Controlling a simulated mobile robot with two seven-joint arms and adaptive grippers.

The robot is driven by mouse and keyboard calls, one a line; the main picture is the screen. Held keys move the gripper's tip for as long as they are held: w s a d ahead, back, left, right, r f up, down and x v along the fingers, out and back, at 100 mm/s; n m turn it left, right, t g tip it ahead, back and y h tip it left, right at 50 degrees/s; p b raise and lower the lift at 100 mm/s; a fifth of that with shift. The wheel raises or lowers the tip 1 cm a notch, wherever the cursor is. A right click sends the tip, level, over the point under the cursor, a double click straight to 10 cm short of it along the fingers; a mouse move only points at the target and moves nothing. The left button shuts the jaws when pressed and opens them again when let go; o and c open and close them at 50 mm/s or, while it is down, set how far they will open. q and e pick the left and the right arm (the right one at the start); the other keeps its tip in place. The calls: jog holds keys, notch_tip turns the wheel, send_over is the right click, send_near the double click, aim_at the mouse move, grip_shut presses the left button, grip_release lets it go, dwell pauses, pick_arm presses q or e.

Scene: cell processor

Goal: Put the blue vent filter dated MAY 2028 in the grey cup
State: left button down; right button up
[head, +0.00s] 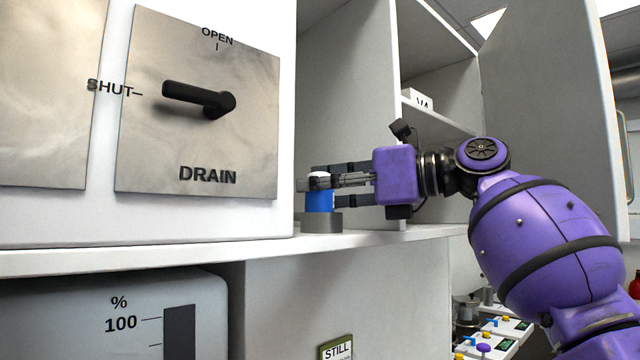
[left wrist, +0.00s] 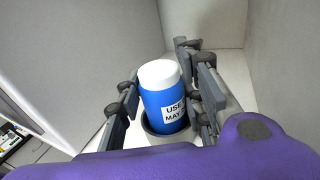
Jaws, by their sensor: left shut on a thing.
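My right gripper is not in view.
A white panel with a DRAIN handle (head: 200,98) stands left of the cup. The white shelf (head: 400,234) runs below, inside an open cabinet with an upper shelf (head: 438,122) and an open door (head: 555,110). Several instruments sit lower right (head: 495,338).

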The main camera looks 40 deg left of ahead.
pick_arm(q)
jog(key=c, duration=1.2)
grip_release()
jog(key=shift+s, duration=0.1)
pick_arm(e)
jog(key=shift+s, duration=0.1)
pick_arm(q)
jog(key=b+v, duration=0.2)
jog(key=v, duration=1)
jog(key=shift+b, duration=0.4)
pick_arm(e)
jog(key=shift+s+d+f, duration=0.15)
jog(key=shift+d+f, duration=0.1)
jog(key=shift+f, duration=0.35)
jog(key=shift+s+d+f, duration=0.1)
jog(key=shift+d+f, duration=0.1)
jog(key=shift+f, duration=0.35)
pick_arm(q)
jog(key=shift+a, duration=0.1)
